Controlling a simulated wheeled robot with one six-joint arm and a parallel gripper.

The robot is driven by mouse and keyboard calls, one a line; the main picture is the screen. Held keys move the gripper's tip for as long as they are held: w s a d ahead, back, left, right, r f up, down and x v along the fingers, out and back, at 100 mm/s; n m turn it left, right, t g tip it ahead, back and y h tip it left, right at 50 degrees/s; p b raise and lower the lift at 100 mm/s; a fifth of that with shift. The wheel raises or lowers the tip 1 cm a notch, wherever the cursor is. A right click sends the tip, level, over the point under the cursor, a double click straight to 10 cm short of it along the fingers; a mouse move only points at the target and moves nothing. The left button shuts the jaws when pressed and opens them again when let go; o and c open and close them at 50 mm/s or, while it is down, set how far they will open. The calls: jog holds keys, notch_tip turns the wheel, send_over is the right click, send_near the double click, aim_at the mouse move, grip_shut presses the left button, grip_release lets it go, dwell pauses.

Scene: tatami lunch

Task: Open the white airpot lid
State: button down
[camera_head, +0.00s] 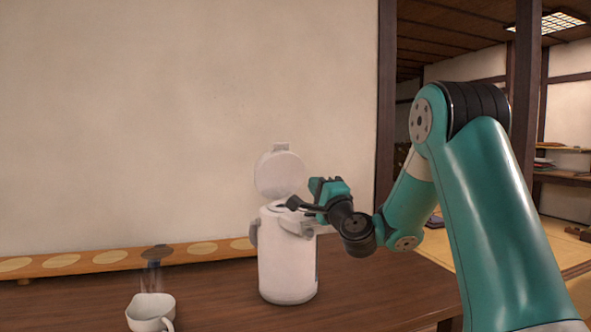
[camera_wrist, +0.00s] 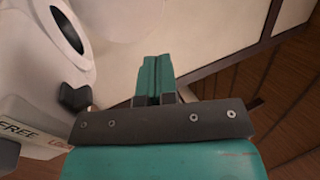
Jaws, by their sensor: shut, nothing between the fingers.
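The white airpot (camera_head: 287,268) stands upright on the dark wooden table. Its round lid (camera_head: 280,175) is raised and stands nearly upright above the body. My gripper (camera_head: 290,203) is shut and empty, with its tips at the airpot's top, just in front of the raised lid. I cannot tell whether it touches the airpot. In the wrist view, white airpot parts (camera_wrist: 40,50) with a dark oval opening lie to the left of my gripper (camera_wrist: 154,75).
A steaming white cup (camera_head: 150,312) stands at the front left of the table (camera_head: 215,290). A long wooden rack (camera_head: 110,262) with pale round inlays runs along the wall. A dark post (camera_head: 386,120) stands right of the wall. The table between cup and airpot is clear.

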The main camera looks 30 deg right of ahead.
aim_at(292, 155)
jog(key=p+x, duration=0.3)
jog(key=x, duration=0.1)
jog(key=p+x, duration=0.3)
jog(key=p, duration=0.1)
jog(key=p+x, duration=0.4)
jog(key=shift+w+a+r, duration=0.1)
jog(key=shift+w+r, duration=0.05)
jog(key=shift+r, duration=0.25)
jog(key=shift+w+p, duration=0.85)
jog(key=shift+r, duration=0.1)
